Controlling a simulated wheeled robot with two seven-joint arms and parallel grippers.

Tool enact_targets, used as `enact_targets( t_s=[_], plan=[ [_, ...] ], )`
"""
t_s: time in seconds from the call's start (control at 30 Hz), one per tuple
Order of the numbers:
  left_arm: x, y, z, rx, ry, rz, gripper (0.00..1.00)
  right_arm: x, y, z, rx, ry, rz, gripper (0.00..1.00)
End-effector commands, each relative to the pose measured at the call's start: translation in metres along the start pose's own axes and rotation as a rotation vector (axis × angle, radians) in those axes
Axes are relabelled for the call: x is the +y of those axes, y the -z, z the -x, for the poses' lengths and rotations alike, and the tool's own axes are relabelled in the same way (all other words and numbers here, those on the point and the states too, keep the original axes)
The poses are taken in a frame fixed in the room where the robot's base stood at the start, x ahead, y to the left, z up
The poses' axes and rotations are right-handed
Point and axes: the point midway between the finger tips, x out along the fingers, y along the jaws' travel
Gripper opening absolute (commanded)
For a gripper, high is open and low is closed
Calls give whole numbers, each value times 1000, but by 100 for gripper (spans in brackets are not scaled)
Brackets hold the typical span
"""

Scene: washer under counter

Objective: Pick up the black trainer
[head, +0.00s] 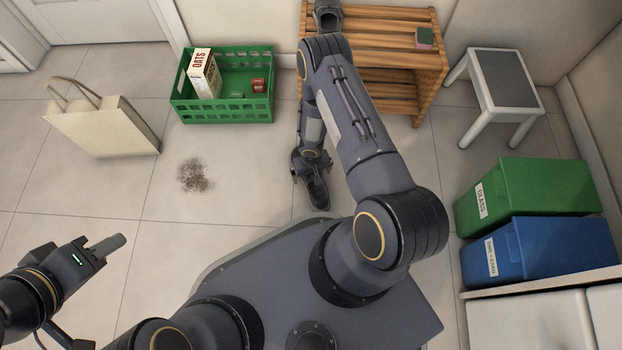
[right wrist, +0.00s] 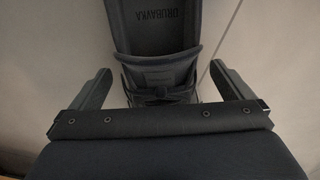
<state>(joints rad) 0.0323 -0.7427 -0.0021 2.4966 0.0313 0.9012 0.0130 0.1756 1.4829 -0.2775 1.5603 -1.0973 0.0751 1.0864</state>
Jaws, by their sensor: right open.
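The black trainer (head: 319,194) stands on the tiled floor in the head view, partly covered by my right gripper (head: 311,172). In the right wrist view the trainer (right wrist: 158,42) points its lettered insole and opening up the picture, with the laces nearer the jaws. My right gripper (right wrist: 168,90) is open, one finger on each side of the trainer, with gaps showing on both sides. The lower end of the trainer is hidden behind the gripper body. My left gripper (head: 106,245) is above the floor at the left, far from the trainer; its finger gap does not show.
A wooden slatted bench (head: 385,30) stands behind my right arm, with a small sponge-like block (head: 425,37) on it. A green crate (head: 222,112), a cream bag (head: 105,130), a stool (head: 503,78), a green bin (head: 530,195) and a blue bin (head: 550,255) stand around.

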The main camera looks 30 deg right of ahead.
Motion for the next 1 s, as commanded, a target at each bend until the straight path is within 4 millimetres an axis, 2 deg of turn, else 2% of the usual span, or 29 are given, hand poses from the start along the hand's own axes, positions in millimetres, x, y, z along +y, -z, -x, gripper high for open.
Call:
enact_targets(
  t_s=[0.03, 0.1, 0.37, 0.77, 1.0],
  plan=[
    [-2, -3, -5, 0, 0, 0, 36, 0, 0, -9, 1, 0, -1, 100],
    [-3, -3, -6, 0, 0, 0, 36, 0, 1, -13, 1, 0, -2, 100],
    [-2, -3, -5, 1, 0, 0, 36, 0, 1, -12, 1, 0, -2, 100],
    [-2, -3, -6, 0, 0, 0, 36, 0, 1, -12, 1, 0, -2, 48],
    [-2, -2, -5, 0, 0, 0, 36, 0, 1, -11, 2, 0, -2, 47]
  ],
)
